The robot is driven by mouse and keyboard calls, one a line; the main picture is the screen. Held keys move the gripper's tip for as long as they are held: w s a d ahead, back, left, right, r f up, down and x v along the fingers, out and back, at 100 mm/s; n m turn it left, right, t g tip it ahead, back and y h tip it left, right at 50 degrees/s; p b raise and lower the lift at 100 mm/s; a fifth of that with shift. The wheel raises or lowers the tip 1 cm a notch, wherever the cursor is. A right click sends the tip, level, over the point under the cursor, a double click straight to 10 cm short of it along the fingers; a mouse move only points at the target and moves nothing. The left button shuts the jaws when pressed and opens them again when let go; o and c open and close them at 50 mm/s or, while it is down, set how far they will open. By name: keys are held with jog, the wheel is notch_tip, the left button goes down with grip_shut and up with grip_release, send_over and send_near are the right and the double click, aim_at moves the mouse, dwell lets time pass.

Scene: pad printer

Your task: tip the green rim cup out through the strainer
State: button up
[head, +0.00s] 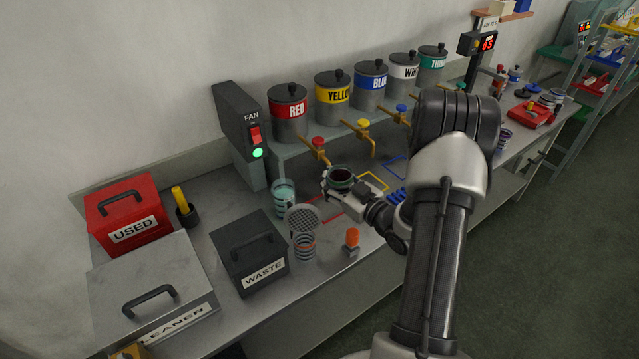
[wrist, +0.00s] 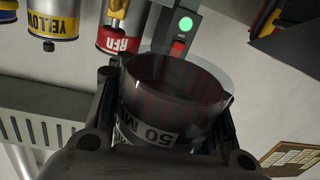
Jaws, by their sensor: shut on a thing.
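The green rim cup (head: 341,187) is in my gripper (head: 345,190), held above the bench in front of the red tap. Its mouth faces up in the head view, with dark red content inside. In the wrist view, the clear-walled cup (wrist: 160,133) sits between the two fingers of my gripper (wrist: 170,125) and carries a "50 M" marking. The strainer (head: 303,218), a round grey mesh, is left of and nearer than the held cup. It is at the top of a clear cup with a red band (head: 303,246); I cannot tell whether they touch.
A teal-banded cup (head: 284,196) stands behind the strainer. The dark WASTE box (head: 250,250) is left of it, and an orange-topped piece (head: 352,240) right. Paint cans with taps (head: 318,143) line the back. The fan (head: 240,125) shows a green light.

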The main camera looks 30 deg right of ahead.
jog(key=shift+d, duration=0.15)
jog(key=shift+b, duration=0.3)
jog(key=shift+a+r+n+g+h+b, duration=0.3)
jog(key=shift+n+h+b, duration=0.25)
jog(key=shift+n+b, duration=1)
jog(key=shift+a+r+n+g+h+b, duration=0.2)
jog(key=shift+n+g+h+b, duration=0.35)
jog(key=shift+n, duration=1.75)
jog(key=shift+a+r+n+g+h+b, duration=0.2)
jog(key=shift+n+h+b, duration=0.3)
jog(key=shift+n+b, duration=1.05)
jog(key=shift+w+n+p, duration=0.1)
jog(key=shift+n+p, duration=0.3)
jog(key=shift+a+r+n+h, duration=0.1)
jog(key=shift+r+n+h, duration=0.3)
jog(key=shift+n, duration=0.3)
